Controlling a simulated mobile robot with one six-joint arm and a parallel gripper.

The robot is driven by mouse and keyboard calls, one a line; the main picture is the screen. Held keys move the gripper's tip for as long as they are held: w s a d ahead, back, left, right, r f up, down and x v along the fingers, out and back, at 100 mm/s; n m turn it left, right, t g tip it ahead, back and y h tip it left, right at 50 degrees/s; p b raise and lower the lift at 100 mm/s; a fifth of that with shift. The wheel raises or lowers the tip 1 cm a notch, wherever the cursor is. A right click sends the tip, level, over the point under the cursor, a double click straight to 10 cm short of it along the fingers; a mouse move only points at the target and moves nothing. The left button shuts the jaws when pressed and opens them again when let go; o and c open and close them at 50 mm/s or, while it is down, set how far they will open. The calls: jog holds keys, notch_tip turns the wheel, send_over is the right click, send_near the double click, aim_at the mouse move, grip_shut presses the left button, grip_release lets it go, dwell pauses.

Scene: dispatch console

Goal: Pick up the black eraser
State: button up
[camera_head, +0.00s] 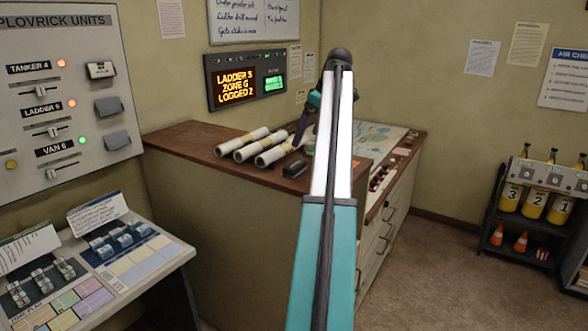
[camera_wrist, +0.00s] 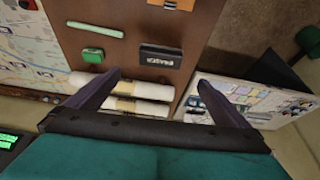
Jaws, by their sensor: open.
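The black eraser (camera_head: 295,169) lies on the brown counter top (camera_head: 185,141), in front of the paper rolls. In the wrist view the eraser (camera_wrist: 160,56) is a dark block with pale lettering on its side, beyond the fingertips and between their lines. My gripper (camera_wrist: 159,77) is open, with nothing between its two dark fingers, and appears to be above the counter. In the head view my gripper (camera_head: 299,128) is over the counter behind the rolls, partly hidden by my arm.
White paper rolls (camera_head: 253,145) lie left of the eraser; they also show below it in the wrist view (camera_wrist: 128,88). A green object (camera_wrist: 93,56) and a pale green strip (camera_wrist: 96,29) lie left of the eraser there. A map (camera_head: 374,136) covers the counter's far right part.

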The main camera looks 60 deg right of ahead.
jog(key=p, duration=0.2)
send_over(295, 164)
jog(key=s, duration=0.3)
jog(key=shift+w+d+f, duration=0.1)
jog(key=shift+w+f, duration=0.05)
jog(key=shift+f, duration=1.4)
jog(key=shift+w+f, duration=0.1)
jog(key=shift+f, duration=1.45)
jog(key=shift+p+x, duration=0.6)
jog(key=shift+x, duration=0.3)
jog(key=shift+p+x, duration=0.65)
jog(key=shift+x, duration=1.05)
jog(key=shift+s, duration=0.1)
jog(key=c, duration=1)
jog(key=shift+c, duration=0.2)
